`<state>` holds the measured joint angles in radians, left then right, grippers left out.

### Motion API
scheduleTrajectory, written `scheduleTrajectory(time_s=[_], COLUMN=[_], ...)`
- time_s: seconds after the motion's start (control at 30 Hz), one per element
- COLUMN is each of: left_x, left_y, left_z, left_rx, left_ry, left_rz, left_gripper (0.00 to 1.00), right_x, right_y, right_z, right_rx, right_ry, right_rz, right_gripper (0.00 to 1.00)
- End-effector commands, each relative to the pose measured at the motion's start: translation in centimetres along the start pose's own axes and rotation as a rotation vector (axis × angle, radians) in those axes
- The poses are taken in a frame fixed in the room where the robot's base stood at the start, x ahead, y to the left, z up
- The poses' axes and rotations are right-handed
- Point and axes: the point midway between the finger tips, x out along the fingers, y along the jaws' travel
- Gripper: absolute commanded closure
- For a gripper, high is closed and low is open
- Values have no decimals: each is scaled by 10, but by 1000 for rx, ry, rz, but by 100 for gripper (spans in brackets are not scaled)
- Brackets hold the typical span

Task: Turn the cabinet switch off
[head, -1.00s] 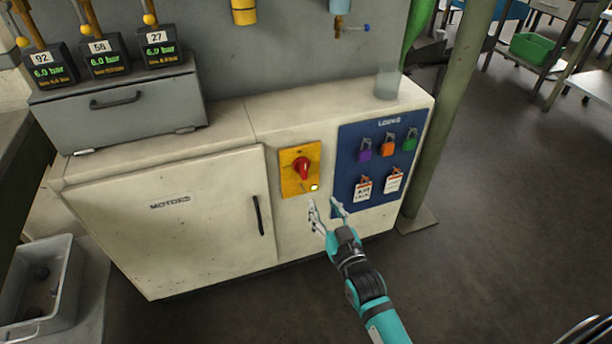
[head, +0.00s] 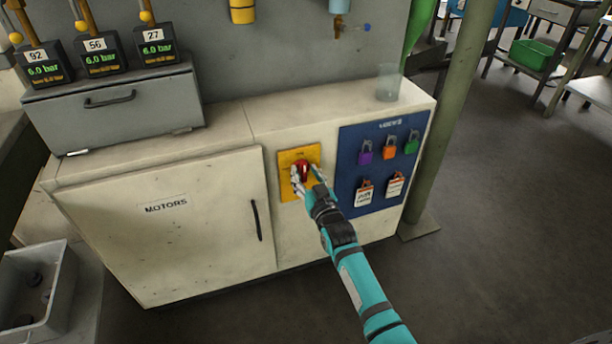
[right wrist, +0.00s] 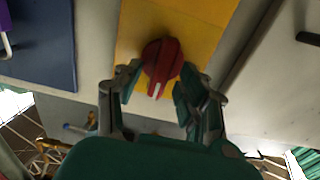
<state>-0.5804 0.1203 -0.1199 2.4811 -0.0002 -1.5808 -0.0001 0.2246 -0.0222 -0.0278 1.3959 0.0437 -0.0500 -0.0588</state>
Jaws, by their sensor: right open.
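The cabinet switch is a red rotary knob (head: 303,168) on a yellow plate (head: 287,158) on the front of the cream cabinet (head: 160,240). My right gripper (head: 306,180) is at the knob and partly covers it and the lower plate. In the right wrist view the red knob (right wrist: 162,62) with a white mark at its end lies between the fingertips of my right gripper (right wrist: 154,84). The fingers are open, one on each side of the knob; whether they touch it I cannot tell. My left gripper is not in view.
A blue lock board (head: 352,150) with padlocks and tags is just right of the switch. The cabinet door handle (head: 256,220) is to its left. A clear cup (head: 388,82) stands on the cabinet top. A green post (head: 452,120) rises at the right.

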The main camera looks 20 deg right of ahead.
Motion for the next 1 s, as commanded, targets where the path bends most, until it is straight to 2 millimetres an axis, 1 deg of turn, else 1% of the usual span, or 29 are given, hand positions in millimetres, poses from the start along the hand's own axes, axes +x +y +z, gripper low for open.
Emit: scheduleTrajectory(time_s=[0.07,0.17,0.3,0.4,0.77,1.0], left_x=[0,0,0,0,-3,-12], left_y=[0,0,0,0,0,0], left_z=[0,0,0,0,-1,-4], left_rx=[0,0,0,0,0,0], left_ry=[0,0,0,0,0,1], left_rz=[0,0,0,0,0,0], left_gripper=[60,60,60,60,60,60], right_x=[0,0,0,0,-1,-1], right_y=[0,0,0,0,0,-2], right_z=[0,0,0,0,0,-1], right_rx=[0,0,0,0,-31,-155], right_ry=[0,0,0,0,-1,-1], right_rz=[0,0,0,0,0,0], right_gripper=[60,71,90,100,100,100])
